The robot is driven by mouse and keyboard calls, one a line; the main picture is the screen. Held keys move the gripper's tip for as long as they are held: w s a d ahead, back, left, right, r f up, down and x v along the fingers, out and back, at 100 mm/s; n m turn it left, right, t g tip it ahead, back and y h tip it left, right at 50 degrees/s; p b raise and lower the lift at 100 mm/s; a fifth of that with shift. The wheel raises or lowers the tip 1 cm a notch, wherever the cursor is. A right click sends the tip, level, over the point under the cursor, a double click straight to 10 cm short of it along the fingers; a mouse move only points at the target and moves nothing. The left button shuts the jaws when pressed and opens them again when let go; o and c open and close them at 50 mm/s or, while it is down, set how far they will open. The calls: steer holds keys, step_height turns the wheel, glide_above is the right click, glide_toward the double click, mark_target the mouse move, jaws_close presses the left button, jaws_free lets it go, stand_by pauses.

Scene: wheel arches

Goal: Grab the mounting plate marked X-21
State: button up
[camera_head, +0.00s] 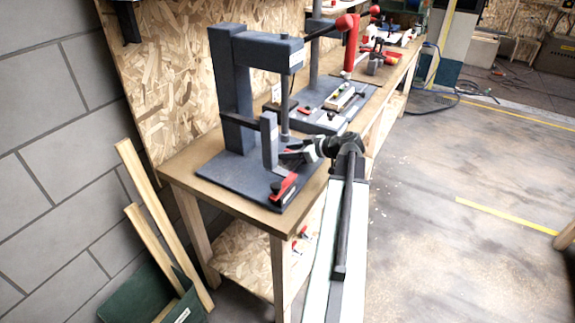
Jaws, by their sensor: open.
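No marking X-21 can be read in this view. A dark grey upright plate-like piece (269,142) stands on the base of a dark press (232,90) on the near end of the workbench; I cannot tell whether it is the mounting plate. My gripper (285,156) reaches in from the right over the press base, with its tips close to the right side of this piece. The jaws are open, but they are small and dark here, and I cannot tell whether they touch it. A red and black part (284,188) lies on the base below my gripper.
The wooden workbench (190,178) runs away along the chipboard wall, with a second dark fixture (310,118) behind the press. A green bin (140,295) with wooden planks (155,215) stands at the lower left. The floor (460,250) to the right is mostly clear.

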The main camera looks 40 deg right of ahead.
jaws_close()
steer(key=shift+r, duration=0.1)
